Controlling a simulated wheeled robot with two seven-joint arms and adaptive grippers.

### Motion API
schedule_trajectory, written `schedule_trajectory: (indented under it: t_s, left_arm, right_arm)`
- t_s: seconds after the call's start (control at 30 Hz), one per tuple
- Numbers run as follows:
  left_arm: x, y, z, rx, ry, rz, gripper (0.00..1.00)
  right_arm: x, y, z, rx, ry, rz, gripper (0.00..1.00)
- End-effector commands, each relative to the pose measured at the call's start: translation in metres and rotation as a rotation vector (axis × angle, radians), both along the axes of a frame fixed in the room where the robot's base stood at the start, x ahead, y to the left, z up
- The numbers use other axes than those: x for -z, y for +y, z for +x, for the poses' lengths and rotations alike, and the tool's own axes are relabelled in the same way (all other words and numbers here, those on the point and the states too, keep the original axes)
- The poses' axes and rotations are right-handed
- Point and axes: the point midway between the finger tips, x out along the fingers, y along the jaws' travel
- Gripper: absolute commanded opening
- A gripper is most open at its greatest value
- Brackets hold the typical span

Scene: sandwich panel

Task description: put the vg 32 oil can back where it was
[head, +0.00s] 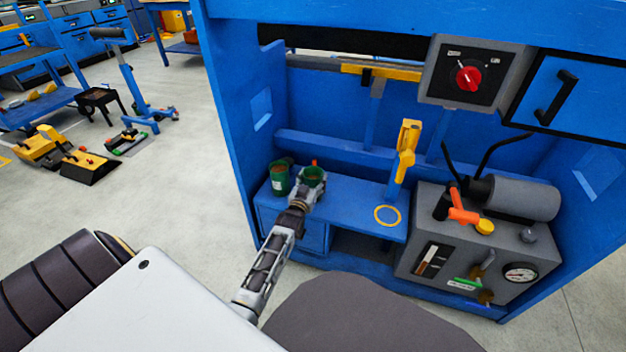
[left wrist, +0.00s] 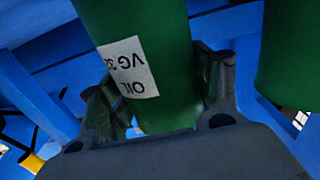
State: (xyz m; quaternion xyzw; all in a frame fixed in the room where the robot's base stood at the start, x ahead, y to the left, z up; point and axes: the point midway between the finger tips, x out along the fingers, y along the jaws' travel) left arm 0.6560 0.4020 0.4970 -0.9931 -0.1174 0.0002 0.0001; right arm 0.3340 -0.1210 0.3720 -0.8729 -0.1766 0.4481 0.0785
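The VG 32 oil can (head: 314,176) is green with an orange tip and is at the left end of the blue shelf (head: 350,205). Its white label shows upside down in the left wrist view (left wrist: 128,68). My left gripper (head: 303,188) has its fingers on both sides of this can, close against it; it also shows in the left wrist view (left wrist: 165,110). I cannot tell whether the can touches the shelf. A second green can (head: 280,180) stands just left of it. A yellow ring (head: 388,224) marks an empty spot on the shelf. My right gripper is out of view.
A yellow-handled lever (head: 408,150) rises behind the ring. A grey pump unit (head: 480,250) with a gauge and orange handle stands to the right. A grey switch box (head: 470,75) with a red knob hangs above. The shelf between can and ring is clear.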

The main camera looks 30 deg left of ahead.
Motion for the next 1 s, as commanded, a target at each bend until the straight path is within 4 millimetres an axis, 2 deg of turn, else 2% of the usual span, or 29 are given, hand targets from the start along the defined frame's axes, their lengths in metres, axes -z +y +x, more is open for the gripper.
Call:
schedule_trajectory:
  t_s: [0.03, 0.1, 0.57, 0.77, 1.0]
  left_arm:
    - [0.0, 0.0, 0.0, 0.0, 0.0, 0.0, 0.74]
    - [0.0, 0.0, 0.0, 0.0, 0.0, 0.0, 0.83]
    - [-0.003, 0.0, 0.0, 0.0, 0.0, 0.0, 0.83]
    - [-0.003, -0.002, -0.009, 0.0, 0.001, 0.0, 0.83]
    - [-0.004, -0.007, -0.028, 0.0, 0.002, 0.0, 0.83]
  right_arm:
    - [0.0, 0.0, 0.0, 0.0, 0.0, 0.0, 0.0]
    - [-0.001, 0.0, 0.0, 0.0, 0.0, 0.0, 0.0]
    - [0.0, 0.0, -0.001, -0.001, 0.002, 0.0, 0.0]
    - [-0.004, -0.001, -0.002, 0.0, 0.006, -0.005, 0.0]
    - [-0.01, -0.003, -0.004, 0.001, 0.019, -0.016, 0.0]
